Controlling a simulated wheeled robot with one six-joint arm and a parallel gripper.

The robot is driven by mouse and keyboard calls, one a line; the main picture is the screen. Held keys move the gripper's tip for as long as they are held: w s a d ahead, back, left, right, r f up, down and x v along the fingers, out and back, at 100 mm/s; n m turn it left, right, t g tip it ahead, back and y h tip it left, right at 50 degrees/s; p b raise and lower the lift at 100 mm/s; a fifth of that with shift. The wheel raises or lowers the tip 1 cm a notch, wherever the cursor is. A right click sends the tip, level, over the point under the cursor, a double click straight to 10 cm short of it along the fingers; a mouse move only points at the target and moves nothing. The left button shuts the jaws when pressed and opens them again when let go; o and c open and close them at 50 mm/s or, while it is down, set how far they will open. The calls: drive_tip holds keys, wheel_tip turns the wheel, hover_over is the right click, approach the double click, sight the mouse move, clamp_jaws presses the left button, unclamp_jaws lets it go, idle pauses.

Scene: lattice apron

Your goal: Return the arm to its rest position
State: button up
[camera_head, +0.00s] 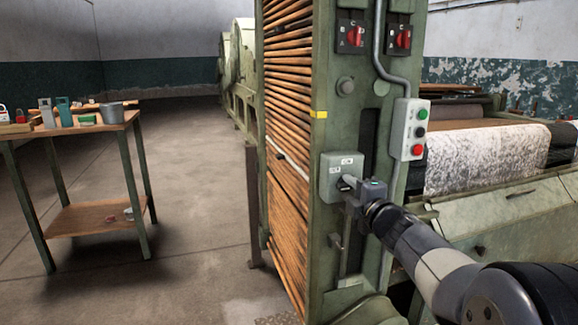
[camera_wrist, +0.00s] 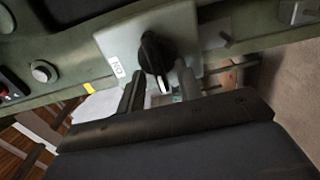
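My gripper (camera_head: 350,185) is at the front of a grey switch box (camera_head: 329,178) on the green machine post. In the wrist view my gripper (camera_wrist: 161,80) has its two dark fingers apart. A black rotary knob (camera_wrist: 152,52) with a white pointer mark is on the box plate (camera_wrist: 107,42). The knob's lower end shows between the fingers, with a gap visible on each side. Whether either finger touches it is hard to tell. My arm reaches in from the lower right of the head view.
Red switches (camera_head: 400,38) are higher up. Wooden slats (camera_head: 287,120) line the machine. A workbench (camera_head: 70,130) stands left; the floor (camera_head: 190,190) between is clear.

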drive_tip(key=m+p, duration=0.3)
drive_tip(key=m, duration=0.1)
drive_tip(key=m+p, duration=0.2)
drive_tip(key=m, duration=0.1)
drive_tip(key=shift+s+d+r+p, duration=0.1)
drive_tip(key=shift+d+r+p, duration=0.05)
drive_tip(key=shift+r+p, duration=0.2)
